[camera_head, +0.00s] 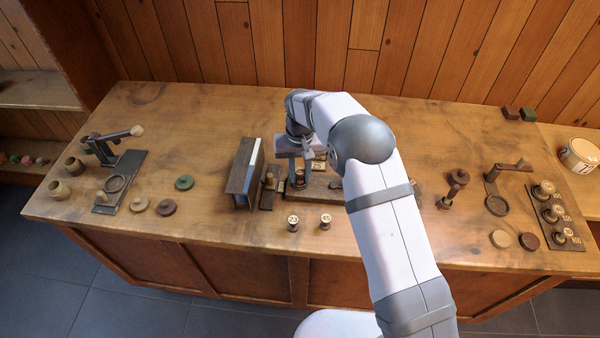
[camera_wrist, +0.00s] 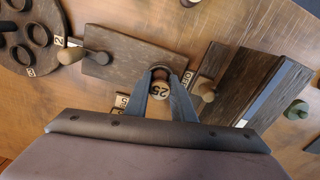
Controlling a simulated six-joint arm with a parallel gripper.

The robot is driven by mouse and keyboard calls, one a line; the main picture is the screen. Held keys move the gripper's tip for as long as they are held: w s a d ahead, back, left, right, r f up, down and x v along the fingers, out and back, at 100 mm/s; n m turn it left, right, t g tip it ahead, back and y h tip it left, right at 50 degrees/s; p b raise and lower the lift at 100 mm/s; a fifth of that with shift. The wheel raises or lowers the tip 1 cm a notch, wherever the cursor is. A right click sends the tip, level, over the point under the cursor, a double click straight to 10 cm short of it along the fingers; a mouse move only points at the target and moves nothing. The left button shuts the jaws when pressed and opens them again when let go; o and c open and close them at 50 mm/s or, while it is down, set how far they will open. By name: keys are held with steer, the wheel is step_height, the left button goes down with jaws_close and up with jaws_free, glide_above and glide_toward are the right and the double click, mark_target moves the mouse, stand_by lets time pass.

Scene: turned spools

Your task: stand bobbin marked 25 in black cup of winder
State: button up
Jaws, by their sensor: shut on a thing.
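The bobbin marked 25 (camera_wrist: 158,90) is between the fingertips of my gripper (camera_wrist: 160,84) in the wrist view, its numbered end facing the camera. In the head view my gripper (camera_head: 299,168) is low over the winder's dark wooden board (camera_head: 322,190), with the bobbin (camera_head: 299,180) under it. The board (camera_wrist: 118,55) also shows in the wrist view. The black cup (camera_wrist: 165,68) shows as a dark rim right behind the bobbin. I cannot tell whether the bobbin's foot is inside the cup or just above it.
A dark upright box (camera_head: 243,172) stands close left of my gripper. Two numbered bobbins, one (camera_head: 293,223) and another (camera_head: 326,221), stand in front. A lever device (camera_head: 117,183) is at left and another (camera_head: 497,204) at right, beside a bobbin rack (camera_head: 545,190).

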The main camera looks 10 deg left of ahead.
steer(key=shift+s+f, duration=0.1)
steer(key=shift+f, duration=0.1)
stand_by(0.5)
steer(key=o, duration=1.1)
steer(key=shift+c, duration=0.2)
steer(key=shift+d+f, duration=0.1)
steer(key=shift+r, duration=0.25)
steer(key=shift+r+p, duration=0.45)
steer(key=shift+r, duration=0.1)
steer(key=shift+r+p, duration=2.55)
steer(key=shift+r, duration=1.1)
